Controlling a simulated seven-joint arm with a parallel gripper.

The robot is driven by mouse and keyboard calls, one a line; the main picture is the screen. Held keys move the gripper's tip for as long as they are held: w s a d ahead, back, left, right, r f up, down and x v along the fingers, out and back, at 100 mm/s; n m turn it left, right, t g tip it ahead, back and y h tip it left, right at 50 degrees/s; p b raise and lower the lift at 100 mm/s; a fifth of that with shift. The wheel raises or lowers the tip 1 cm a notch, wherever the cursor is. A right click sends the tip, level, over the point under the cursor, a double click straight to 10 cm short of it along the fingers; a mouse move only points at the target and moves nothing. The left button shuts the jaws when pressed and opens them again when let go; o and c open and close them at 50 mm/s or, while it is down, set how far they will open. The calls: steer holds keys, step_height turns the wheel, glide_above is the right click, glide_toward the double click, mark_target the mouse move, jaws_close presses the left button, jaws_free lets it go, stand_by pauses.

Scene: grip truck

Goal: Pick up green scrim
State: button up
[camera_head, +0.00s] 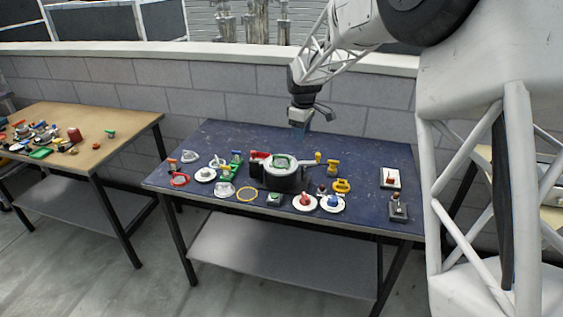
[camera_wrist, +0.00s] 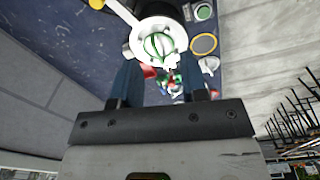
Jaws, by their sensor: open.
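A green ring-shaped piece, which looks like the green scrim (camera_head: 282,161), lies on top of a round white-and-black device (camera_head: 284,179) in the middle of the blue table. In the wrist view the green ring (camera_wrist: 158,46) shows against the device's white disc (camera_wrist: 142,37), just beyond the fingertips. My gripper (camera_head: 300,126) points down above the back of the table, behind and above the green piece and apart from it. In the wrist view my gripper (camera_wrist: 159,66) has its two blue fingers spread with nothing held between them.
The blue table (camera_head: 222,141) is clear at the back. Around the device stand a yellow ring (camera_head: 247,195), a red ring (camera_head: 179,180), white saucers (camera_head: 332,204), yellow pieces (camera_head: 341,186) and a switch box (camera_head: 398,209). A brown table (camera_head: 110,117) stands at left.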

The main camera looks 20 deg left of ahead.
mark_target(281, 156)
steer(key=w+a+f, duration=0.1)
steer(key=a+f, duration=0.1)
steer(key=w+a+f+n, duration=0.1)
steer(key=a+f, duration=0.1)
steer(key=a, duration=0.1)
steer(key=w+a+f+n, duration=0.1)
steer(key=w+a+f, duration=0.1)
steer(key=a, duration=0.1)
steer(key=shift+w+a+f, duration=0.1)
steer(key=shift+f, duration=0.05)
steer(key=shift+f, duration=1.3)
steer(key=shift+f, duration=2.6)
jaws_close()
